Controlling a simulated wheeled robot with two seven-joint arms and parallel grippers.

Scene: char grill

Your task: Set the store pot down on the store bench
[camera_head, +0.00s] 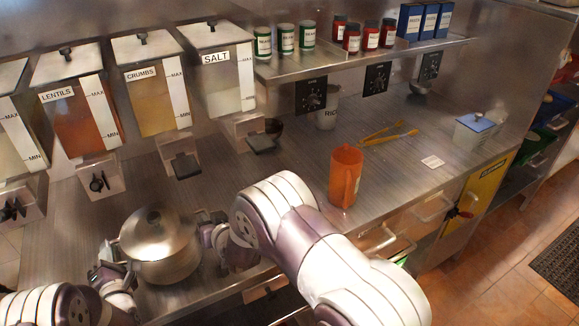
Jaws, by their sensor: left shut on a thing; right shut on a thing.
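The store pot (160,252), a steel pot with its lid on, is at the lower left over the front part of the steel store bench (300,180). It looks upright. My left gripper (117,268) is shut on the pot's left side. My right gripper (214,238) is shut on its right side. The grip points are partly covered by the gripper bodies. I cannot tell whether the pot's base touches the bench.
Dispensers for lentils (85,135), crumbs (158,105) and salt (220,90) hang behind the pot. Bench between pot and dispensers is clear.

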